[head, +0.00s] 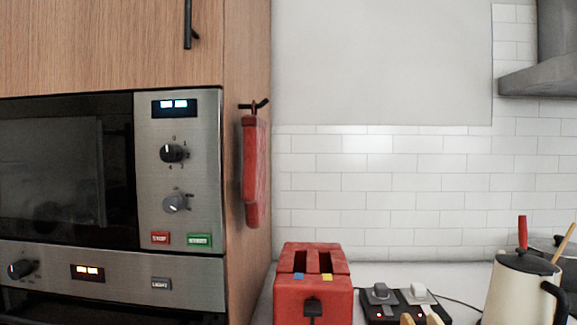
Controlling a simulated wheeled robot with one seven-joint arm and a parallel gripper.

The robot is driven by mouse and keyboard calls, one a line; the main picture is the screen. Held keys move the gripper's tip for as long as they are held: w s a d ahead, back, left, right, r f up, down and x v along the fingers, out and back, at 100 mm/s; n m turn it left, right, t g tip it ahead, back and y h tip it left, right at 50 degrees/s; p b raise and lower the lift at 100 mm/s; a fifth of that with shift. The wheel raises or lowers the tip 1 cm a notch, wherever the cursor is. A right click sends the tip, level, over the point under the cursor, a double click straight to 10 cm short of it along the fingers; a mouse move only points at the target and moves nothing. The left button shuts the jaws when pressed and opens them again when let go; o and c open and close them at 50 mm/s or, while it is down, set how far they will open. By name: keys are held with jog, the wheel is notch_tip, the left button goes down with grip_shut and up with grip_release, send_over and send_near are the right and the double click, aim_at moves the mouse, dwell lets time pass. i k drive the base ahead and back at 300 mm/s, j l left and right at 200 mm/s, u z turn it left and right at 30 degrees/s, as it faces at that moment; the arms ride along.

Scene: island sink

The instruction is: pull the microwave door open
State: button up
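The microwave (178,185) is built into a wooden cabinet at the left of the head view. Its dark glass door (52,165) looks shut and runs off the left edge of the picture. A dark vertical bar, which looks like the door handle (101,170), stands near the door's right side. The steel panel at the right holds a lit display, two knobs, a red STOP button (160,238) and a green button (199,240). My gripper is not in view.
An oven panel (125,277) sits below the microwave. A red mitt (251,172) hangs on the cabinet side. A red toaster (312,282), a power strip (402,305) and a cream kettle (522,290) stand on the counter to the right. A black cabinet handle (188,25) is above.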

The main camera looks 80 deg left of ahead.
aim_at(118, 225)
jog(key=u, duration=3.6)
